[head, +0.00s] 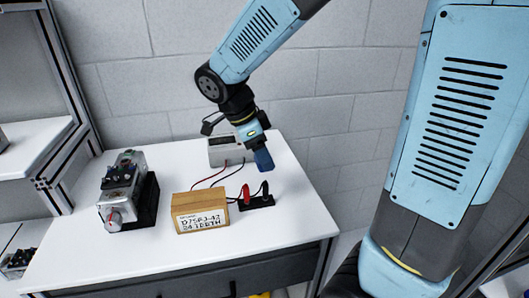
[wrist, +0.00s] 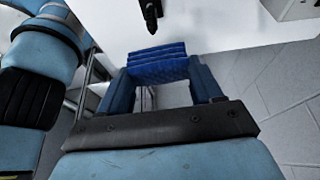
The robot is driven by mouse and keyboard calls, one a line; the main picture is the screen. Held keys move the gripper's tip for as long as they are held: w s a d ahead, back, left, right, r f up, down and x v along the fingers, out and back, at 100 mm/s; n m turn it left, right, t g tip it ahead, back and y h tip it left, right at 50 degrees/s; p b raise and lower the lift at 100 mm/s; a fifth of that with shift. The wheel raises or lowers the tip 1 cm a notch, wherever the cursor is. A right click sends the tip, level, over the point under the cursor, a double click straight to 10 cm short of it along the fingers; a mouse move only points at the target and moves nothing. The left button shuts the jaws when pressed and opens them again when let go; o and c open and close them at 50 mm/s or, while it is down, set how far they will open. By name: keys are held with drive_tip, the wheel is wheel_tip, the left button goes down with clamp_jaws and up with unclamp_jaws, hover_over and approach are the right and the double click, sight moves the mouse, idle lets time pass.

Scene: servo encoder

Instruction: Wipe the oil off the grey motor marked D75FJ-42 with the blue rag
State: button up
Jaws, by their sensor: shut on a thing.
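My gripper (head: 263,160) hangs above the right back part of the white table in the head view. In the wrist view its two blue fingers are shut on a folded blue rag (wrist: 158,66). The grey motor (head: 122,192) sits at the left of the table beside a black block, well away from my gripper. I cannot read a marking on the motor or make out oil at this size.
Red and black connectors (head: 256,199) stand on a black base right of the box, with wires to a grey unit (head: 226,150) behind. The white table (head: 150,262) is clear at its front. A block wall is behind; a shelf frame (head: 68,100) stands left.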

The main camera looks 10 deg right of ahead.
drive_tip(key=o, duration=0.4)
drive_tip(key=c, duration=0.3)
drive_tip(key=shift+w+a, duration=0.1)
drive_tip(key=shift+a, duration=0.1)
drive_tip(key=a+r+n+t, duration=0.1)
drive_tip(key=a+n, duration=0.2)
drive_tip(key=a, duration=0.2)
drive_tip(key=w+a+r+n+t+y, duration=0.1)
drive_tip(key=a+n, duration=0.2)
drive_tip(key=a, duration=0.3)
drive_tip(key=a+r+n, duration=0.1)
drive_tip(key=a+n, duration=0.2)
drive_tip(key=a, duration=0.2)
drive_tip(key=shift+w+a+r+t+y, duration=0.3)
drive_tip(key=shift+w+a+r+t, duration=0.05)
drive_tip(key=shift+t, duration=0.05)
drive_tip(key=s+a+r+n+t+y, duration=0.1)
drive_tip(key=s+a+r+n, duration=0.15)
drive_tip(key=a+n, duration=0.45)
drive_tip(key=s+a+r+n+t+y, duration=0.1)
drive_tip(key=s+a+r+n+y, duration=0.15)
drive_tip(key=a, duration=0.75)
drive_tip(key=shift+m+h, duration=0.25)
drive_tip(key=shift+h, duration=0.1)
drive_tip(key=shift+s+a+f, duration=0.1)
drive_tip(key=shift+s+f, duration=0.1)
drive_tip(key=shift+f, duration=1.3)
drive_tip(key=shift+s+a+f, duration=0.1)
drive_tip(key=shift+s+f, duration=0.05)
drive_tip(key=shift+f, duration=1.3)
